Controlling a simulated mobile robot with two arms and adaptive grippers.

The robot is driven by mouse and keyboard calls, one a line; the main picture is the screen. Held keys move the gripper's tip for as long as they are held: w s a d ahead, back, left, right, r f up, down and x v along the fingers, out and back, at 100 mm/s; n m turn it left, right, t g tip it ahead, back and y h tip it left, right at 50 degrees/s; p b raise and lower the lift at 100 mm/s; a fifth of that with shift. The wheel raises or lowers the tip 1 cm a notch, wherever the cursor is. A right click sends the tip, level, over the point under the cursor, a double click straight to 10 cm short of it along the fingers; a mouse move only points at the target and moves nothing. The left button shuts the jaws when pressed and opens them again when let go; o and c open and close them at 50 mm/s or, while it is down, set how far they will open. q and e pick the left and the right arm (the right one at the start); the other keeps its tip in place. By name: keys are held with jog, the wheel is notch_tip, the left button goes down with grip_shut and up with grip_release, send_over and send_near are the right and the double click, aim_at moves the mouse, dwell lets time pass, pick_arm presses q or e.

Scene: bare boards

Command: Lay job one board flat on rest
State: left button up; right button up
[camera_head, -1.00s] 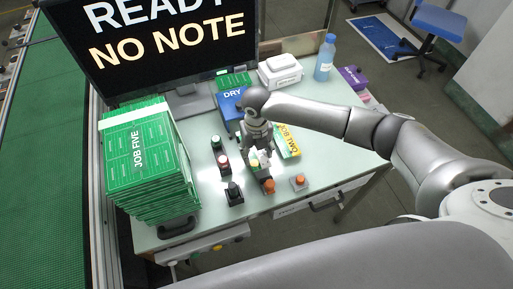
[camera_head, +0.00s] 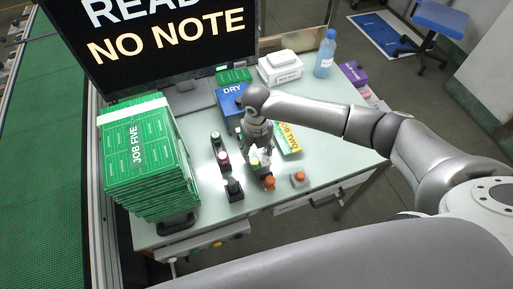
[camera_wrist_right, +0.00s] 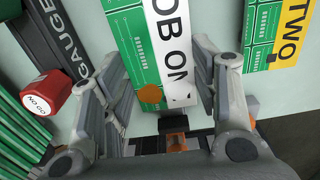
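The job one board (camera_wrist_right: 172,50), green with a white lettered strip, lies below my right gripper in the right wrist view. An orange disc (camera_wrist_right: 151,94) shows at its near end. In the head view the gripper mostly hides this board. My right gripper (camera_head: 261,150) points down over the middle of the table. Its fingers are spread wide, one on each side of the board; I cannot tell whether they touch its edges. I cannot make out the rest clearly. My left gripper is not in view.
The job two board (camera_head: 289,140) lies right of the gripper. A tall stack of green boards (camera_head: 150,165) stands left. Button boxes (camera_head: 234,190) with red and orange caps (camera_head: 299,178) line the front. A blue DRY box (camera_head: 230,97), white box (camera_head: 280,68) and bottle (camera_head: 325,55) stand behind.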

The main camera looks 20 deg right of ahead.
jog(key=o, duration=0.5)
notch_tip(320, 180, up, 12)
jog(key=shift+r, duration=0.1)
dwell(0.4)
notch_tip(320, 180, up, 12)
jog(key=shift+f, duration=0.1)
dwell(0.5)
dwell(0.3)
